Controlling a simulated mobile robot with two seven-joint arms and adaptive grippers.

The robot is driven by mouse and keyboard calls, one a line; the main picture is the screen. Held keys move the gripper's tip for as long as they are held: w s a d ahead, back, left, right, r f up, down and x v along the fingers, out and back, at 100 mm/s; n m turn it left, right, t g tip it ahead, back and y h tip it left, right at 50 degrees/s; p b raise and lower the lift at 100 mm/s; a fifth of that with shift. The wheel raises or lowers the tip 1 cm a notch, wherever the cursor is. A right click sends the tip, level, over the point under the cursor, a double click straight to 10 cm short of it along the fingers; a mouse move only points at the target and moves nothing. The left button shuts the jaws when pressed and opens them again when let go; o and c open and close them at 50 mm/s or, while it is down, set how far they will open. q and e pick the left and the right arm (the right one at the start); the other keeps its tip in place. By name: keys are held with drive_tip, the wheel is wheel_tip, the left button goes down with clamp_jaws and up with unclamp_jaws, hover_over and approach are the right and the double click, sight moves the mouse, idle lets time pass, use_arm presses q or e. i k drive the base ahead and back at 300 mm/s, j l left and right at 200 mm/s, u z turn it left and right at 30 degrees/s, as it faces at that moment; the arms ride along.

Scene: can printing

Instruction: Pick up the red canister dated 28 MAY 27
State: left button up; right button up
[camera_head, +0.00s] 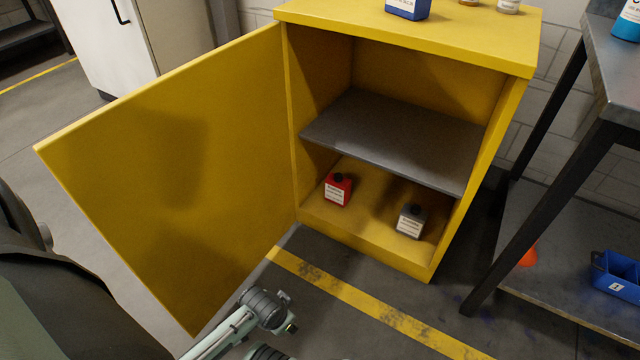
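A small red canister (338,190) with a black cap and a white label stands upright on the floor of the open yellow cabinet (360,245), toward its left side. The label print is too small to read, so I cannot tell its date. Part of one of my arms (263,308), pale with a dark joint, shows at the bottom edge, in front of the cabinet and well apart from the canister. I see no gripper fingers in this view.
A grey canister (410,220) stands right of the red one. A grey shelf (395,140) spans the cabinet above both. The cabinet door (180,170) stands open to the left. A dark-legged table (610,70) is at right, with a blue bin (617,275) low down.

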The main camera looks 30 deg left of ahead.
sight(337, 188)
drive_tip(key=i+u, duration=0.1)
drive_tip(key=u, duration=1.4)
drive_tip(key=i+l, duration=0.1)
drive_tip(key=l, duration=0.25)
drive_tip(key=i+l, duration=0.15)
drive_tip(key=l, duration=0.15)
drive_tip(key=i+l, duration=0.1)
drive_tip(key=l, duration=0.25)
drive_tip(key=i+l, duration=0.15)
drive_tip(key=l, duration=0.2)
drive_tip(key=i+l, duration=0.1)
drive_tip(key=l, duration=0.2)
